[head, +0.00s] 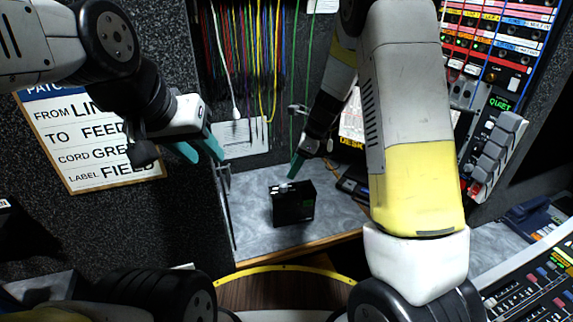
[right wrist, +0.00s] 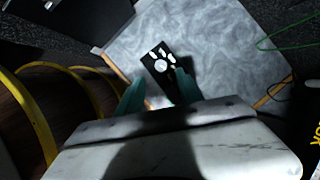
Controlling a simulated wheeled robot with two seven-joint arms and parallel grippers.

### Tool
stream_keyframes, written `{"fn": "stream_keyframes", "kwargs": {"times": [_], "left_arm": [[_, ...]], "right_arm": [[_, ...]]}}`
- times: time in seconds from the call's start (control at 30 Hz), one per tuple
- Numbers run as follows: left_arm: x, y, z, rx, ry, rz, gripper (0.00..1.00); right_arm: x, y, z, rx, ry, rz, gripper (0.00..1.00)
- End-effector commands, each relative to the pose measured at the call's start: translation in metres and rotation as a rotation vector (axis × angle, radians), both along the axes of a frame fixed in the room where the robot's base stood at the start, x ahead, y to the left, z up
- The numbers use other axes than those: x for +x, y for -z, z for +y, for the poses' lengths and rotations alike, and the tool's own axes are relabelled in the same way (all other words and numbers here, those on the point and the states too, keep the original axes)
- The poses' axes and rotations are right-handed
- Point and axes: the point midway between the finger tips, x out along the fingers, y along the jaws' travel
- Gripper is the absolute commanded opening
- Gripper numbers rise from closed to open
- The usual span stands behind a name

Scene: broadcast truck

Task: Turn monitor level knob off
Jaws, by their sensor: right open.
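A small black box (head: 293,206) stands on the grey counter below my right gripper. Its top carries a pale round knob (right wrist: 161,66) and several smaller white pieces, seen in the right wrist view. No label reading monitor level is legible. My left gripper (head: 202,150) is open and empty, in front of the wall on the left.
The grey counter (head: 255,228) around the box is mostly clear. Coloured cables (head: 262,60) hang behind it, and a wall sign (head: 85,145) is at left. Button and fader panels (head: 530,290) fill the right. A yellow curved rail (head: 290,268) runs in front.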

Motion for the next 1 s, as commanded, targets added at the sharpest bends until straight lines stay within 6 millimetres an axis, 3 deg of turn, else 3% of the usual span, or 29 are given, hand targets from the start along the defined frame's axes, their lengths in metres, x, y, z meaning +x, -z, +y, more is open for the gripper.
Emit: {"fn": "stream_keyframes", "kwargs": {"times": [0.5,0.9,0.93,1.0], "left_arm": [[0.000,0.000,0.000,0.000,0.000,0.000,0.36],[0.000,0.000,0.000,0.000,0.000,0.000,0.36],[0.000,0.000,0.000,0.000,0.000,0.000,0.36],[0.000,0.000,0.000,0.000,0.000,0.000,0.36]], "right_arm": [[0.006,0.064,0.025,-0.002,0.010,0.007,0.44],[0.007,0.074,0.029,-0.001,0.008,0.005,0.44],[0.007,0.074,0.029,-0.001,0.008,0.005,0.42],[0.007,0.074,0.029,-0.001,0.008,0.005,0.28]]}}
